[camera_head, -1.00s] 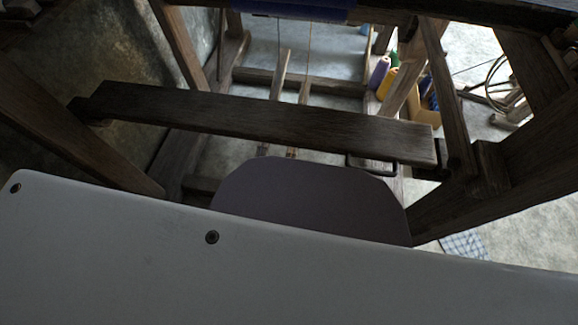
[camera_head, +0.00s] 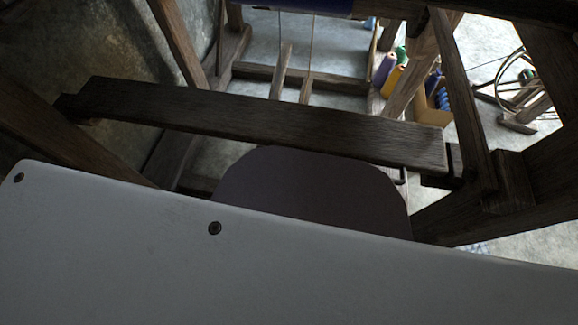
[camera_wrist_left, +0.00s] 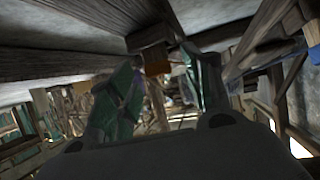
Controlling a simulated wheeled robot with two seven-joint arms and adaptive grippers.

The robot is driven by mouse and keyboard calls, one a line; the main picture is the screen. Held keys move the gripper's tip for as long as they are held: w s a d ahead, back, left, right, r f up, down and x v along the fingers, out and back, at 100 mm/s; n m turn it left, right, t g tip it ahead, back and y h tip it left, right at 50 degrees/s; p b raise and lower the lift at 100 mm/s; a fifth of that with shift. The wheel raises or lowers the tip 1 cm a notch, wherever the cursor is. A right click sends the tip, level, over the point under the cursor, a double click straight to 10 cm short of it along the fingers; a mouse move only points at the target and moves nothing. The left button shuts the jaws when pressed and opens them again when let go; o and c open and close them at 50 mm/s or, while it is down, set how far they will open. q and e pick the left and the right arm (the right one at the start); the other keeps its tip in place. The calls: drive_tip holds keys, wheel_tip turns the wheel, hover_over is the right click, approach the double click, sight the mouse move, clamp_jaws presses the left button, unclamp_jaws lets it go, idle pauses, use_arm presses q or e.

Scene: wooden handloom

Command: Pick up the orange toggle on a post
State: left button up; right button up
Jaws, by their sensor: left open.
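My left gripper (camera_wrist_left: 158,62) shows in the left wrist view, with its two greenish fingers spread apart and nothing visibly held. A small orange-brown piece (camera_wrist_left: 156,60) shows beyond and between the fingertips, under a dark wooden beam. It is dim and small, and I cannot tell whether it is the orange toggle or whether it sits on a post. It appears apart from the fingers, but the distance is unclear. No orange toggle can be made out in the head view. Neither gripper shows in the head view.
In the head view a dark wooden plank (camera_head: 260,122) crosses the loom frame. Loom posts (camera_head: 455,100) stand at the right. Thread cones (camera_head: 392,80) and a wooden stand (camera_head: 520,95) are behind. A dark wooden beam (camera_wrist_left: 70,66) runs along the left of the wrist view.

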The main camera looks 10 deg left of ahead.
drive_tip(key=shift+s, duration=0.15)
use_arm(q)
drive_tip(key=shift+c, duration=0.8)
drive_tip(key=c, duration=0.7)
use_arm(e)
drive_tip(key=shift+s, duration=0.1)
use_arm(q)
drive_tip(key=shift+r, duration=0.1)
drive_tip(key=shift+c, duration=0.2)
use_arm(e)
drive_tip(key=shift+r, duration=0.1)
use_arm(q)
drive_tip(key=shift+r+p, duration=0.4)
drive_tip(key=shift+p, duration=0.1)
drive_tip(key=shift+r+p, duration=1.1)
drive_tip(key=shift+p, duration=0.1)
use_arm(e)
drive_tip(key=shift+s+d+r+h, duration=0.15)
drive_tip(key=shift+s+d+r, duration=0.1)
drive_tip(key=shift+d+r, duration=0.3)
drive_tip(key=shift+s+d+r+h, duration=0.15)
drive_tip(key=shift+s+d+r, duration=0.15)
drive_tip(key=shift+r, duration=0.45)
use_arm(q)
drive_tip(key=shift+r, duration=0.15)
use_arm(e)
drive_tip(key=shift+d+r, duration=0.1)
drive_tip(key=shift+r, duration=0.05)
use_arm(q)
drive_tip(key=shift+s, duration=0.1)
